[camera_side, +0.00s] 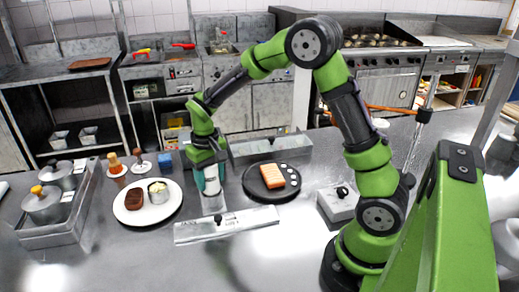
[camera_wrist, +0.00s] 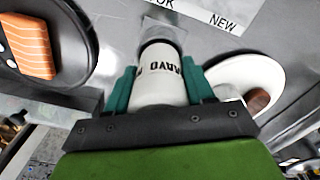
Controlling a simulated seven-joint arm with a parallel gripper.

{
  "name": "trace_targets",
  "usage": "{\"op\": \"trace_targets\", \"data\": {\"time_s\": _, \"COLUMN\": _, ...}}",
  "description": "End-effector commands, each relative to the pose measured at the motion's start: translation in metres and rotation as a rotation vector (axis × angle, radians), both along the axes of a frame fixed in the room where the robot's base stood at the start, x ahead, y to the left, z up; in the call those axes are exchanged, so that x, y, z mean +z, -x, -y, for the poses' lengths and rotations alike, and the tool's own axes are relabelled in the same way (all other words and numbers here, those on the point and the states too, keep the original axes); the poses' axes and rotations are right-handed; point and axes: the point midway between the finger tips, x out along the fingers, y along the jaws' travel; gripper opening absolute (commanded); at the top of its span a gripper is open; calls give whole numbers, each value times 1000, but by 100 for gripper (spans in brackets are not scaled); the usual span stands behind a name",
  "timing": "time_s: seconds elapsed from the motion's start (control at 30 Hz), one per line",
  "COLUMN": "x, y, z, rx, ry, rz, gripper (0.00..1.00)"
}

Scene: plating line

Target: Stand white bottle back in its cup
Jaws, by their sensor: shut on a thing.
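The white bottle (camera_side: 212,186) is between the teal fingers of my gripper (camera_side: 208,180), left of centre in the side view. In the wrist view, my gripper (camera_wrist: 162,92) is shut on the bottle (camera_wrist: 160,88), a finger on each side. Dark lettering like "MAYO" shows on it, and its far end has a dark rim. The bottle looks roughly upright in the side view; I cannot tell whether its lower end touches anything. I cannot clearly make out its cup. An orange bottle (camera_side: 115,166) and a small dark-topped item (camera_side: 139,162) stand to the left.
A white plate (camera_side: 130,214) with dark meat and a small bowl is left of my gripper. A black plate (camera_side: 262,195) with an orange fillet is right. A white labelled strip (camera_side: 245,222) lies in front, a metal tray (camera_side: 275,148) behind. Lidded pots (camera_side: 45,205) stand far left.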

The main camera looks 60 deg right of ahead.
Motion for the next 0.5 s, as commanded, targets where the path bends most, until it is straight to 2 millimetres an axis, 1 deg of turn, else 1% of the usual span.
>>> {"op": "trace_targets", "data": {"time_s": 0.17, "x": 0, "y": 0, "z": 0, "rx": 0, "ry": 0, "rz": 1, "gripper": 38}}
{"op": "trace_targets", "data": {"time_s": 0.2, "x": 0, "y": 0, "z": 0, "rx": 0, "ry": 0, "rz": 1, "gripper": 59}}
{"op": "trace_targets", "data": {"time_s": 0.33, "x": 0, "y": 0, "z": 0, "rx": 0, "ry": 0, "rz": 0, "gripper": 79}}
{"op": "trace_targets", "data": {"time_s": 0.37, "x": 0, "y": 0, "z": 0, "rx": 0, "ry": 0, "rz": 0, "gripper": 82}}
{"op": "trace_targets", "data": {"time_s": 0.5, "x": 0, "y": 0, "z": 0, "rx": 0, "ry": 0, "rz": 0, "gripper": 82}}
